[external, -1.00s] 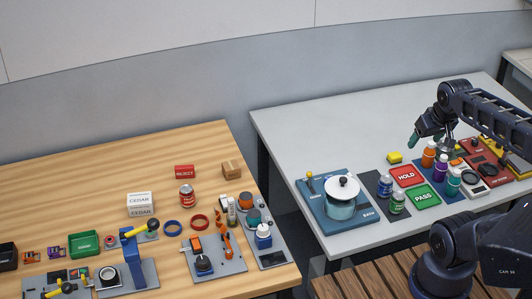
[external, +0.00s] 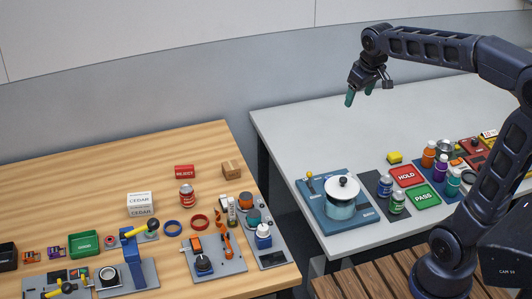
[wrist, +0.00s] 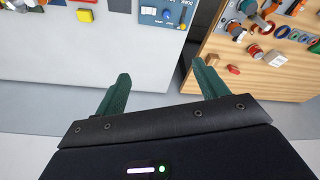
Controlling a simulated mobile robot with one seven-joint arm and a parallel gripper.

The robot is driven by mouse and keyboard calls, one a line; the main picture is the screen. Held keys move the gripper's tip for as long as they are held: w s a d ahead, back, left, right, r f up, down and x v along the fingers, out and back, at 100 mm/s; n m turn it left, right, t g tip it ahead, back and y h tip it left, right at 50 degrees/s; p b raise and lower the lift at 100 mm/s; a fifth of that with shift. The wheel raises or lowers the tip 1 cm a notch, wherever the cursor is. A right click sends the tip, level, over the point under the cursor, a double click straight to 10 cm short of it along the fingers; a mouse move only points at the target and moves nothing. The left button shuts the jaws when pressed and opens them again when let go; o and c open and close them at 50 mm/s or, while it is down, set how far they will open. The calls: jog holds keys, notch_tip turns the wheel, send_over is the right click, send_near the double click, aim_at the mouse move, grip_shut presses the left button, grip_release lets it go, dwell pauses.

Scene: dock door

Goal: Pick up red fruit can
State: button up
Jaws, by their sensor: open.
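The red fruit can (external: 187,196) stands upright on the wooden table, in front of the red REJECT block. In the wrist view a small red and silver thing (wrist: 253,49) on the wooden table looks like this can, but it is too small to be sure. My gripper (external: 360,94) is high above the back of the grey table, far to the right of the can, with its fingers pointing down. In the wrist view its green fingers (wrist: 160,75) are wide apart with nothing between them.
The wooden table (external: 100,190) also holds the REJECT block (external: 185,172), a cardboard box (external: 232,169), white CEDAR boxes (external: 140,204) and red and blue rings. A gap separates it from the grey table (external: 300,135), which carries a pot (external: 341,204) and several bottles.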

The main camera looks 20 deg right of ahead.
jog(key=w+a+f+n+g, duration=0.1)
jog(key=w+a+f+n, duration=0.2)
jog(key=w+a, duration=0.8)
jog(key=n+g, duration=0.2)
jog(key=n, duration=0.4)
send_over(186, 189)
jog(key=shift+h, duration=0.3)
jog(key=f, duration=2.4)
jog(key=shift+w+d+f, duration=0.1)
jog(key=shift+w+d, duration=0.25)
jog(key=shift+s+a+f, duration=0.1)
jog(key=shift+a+f, duration=0.15)
jog(key=shift+f, duration=0.2)
jog(key=shift+s+f, duration=0.15)
jog(key=shift+f, duration=5)
jog(key=c, duration=1.1)
